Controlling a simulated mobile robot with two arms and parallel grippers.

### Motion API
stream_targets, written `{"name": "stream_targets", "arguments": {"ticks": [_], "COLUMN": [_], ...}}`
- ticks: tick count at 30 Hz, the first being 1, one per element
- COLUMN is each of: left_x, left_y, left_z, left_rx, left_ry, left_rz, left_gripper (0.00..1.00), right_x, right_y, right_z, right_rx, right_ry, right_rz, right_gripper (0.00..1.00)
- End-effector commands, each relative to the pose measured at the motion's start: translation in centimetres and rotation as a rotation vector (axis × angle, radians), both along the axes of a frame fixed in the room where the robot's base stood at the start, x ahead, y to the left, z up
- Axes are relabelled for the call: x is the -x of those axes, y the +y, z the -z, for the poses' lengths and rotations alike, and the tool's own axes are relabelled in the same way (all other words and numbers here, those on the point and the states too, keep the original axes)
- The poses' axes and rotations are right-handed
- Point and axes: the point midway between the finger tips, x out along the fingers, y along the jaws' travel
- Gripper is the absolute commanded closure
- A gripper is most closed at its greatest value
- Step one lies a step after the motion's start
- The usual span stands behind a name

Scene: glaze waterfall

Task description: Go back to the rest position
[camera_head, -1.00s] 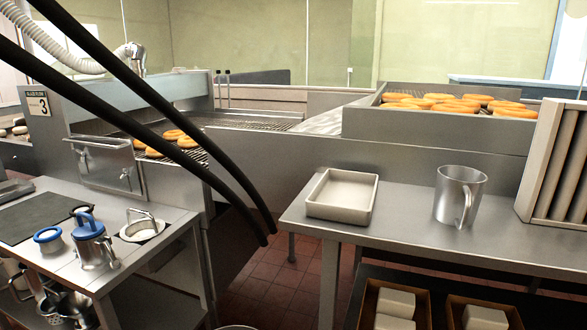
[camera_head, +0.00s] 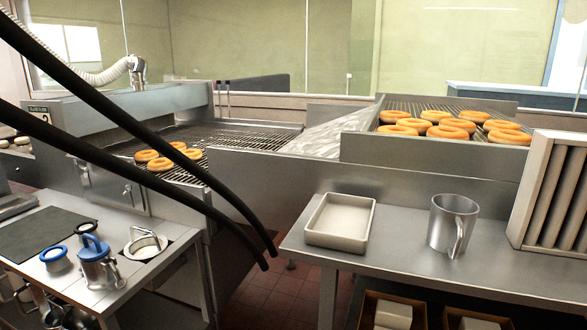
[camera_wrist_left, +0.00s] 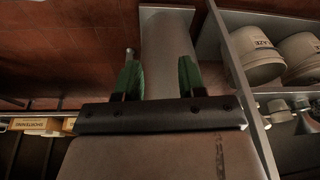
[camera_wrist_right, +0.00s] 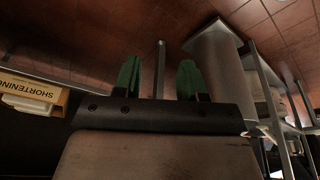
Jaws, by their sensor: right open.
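My left gripper (camera_wrist_left: 160,78) shows in the left wrist view with its two green fingertips spread apart and nothing between them. My right gripper (camera_wrist_right: 160,78) shows in the right wrist view, also with its fingers apart and empty. Both point down toward the red tiled floor (camera_wrist_right: 100,35). Neither gripper shows in the head view, where two dark curved cables (camera_head: 190,165) cross the left side.
A steel table (camera_head: 400,262) on the right holds a white tray (camera_head: 340,222), a steel pitcher (camera_head: 453,225) and a slatted panel. Donuts (camera_head: 430,116) lie on racks behind. Red floor lies between the tables.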

Motion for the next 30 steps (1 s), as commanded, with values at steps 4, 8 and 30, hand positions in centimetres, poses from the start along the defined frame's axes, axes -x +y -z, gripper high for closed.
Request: {"name": "stream_targets", "arguments": {"ticks": [4,8,30], "left_x": [0.4,2.1,19.3], "left_y": [0.0,0.2,3.3], "left_z": [2.4,5.6,12.1], "left_rx": [-0.002,-0.006,-0.025], "left_ry": [0.035,0.068,0.191], "left_rz": [0.003,0.008,0.035], "left_gripper": [0.60,0.60,0.60], "right_x": [0.4,2.1,19.3], "right_y": [0.0,-0.2,-3.3], "right_z": [2.4,5.6,12.1], "right_rx": [0.003,0.007,0.026], "right_ry": [0.035,0.069,0.190], "right_rz": [-0.004,-0.010,-0.037], "right_gripper": [0.59,0.59,0.59]}}
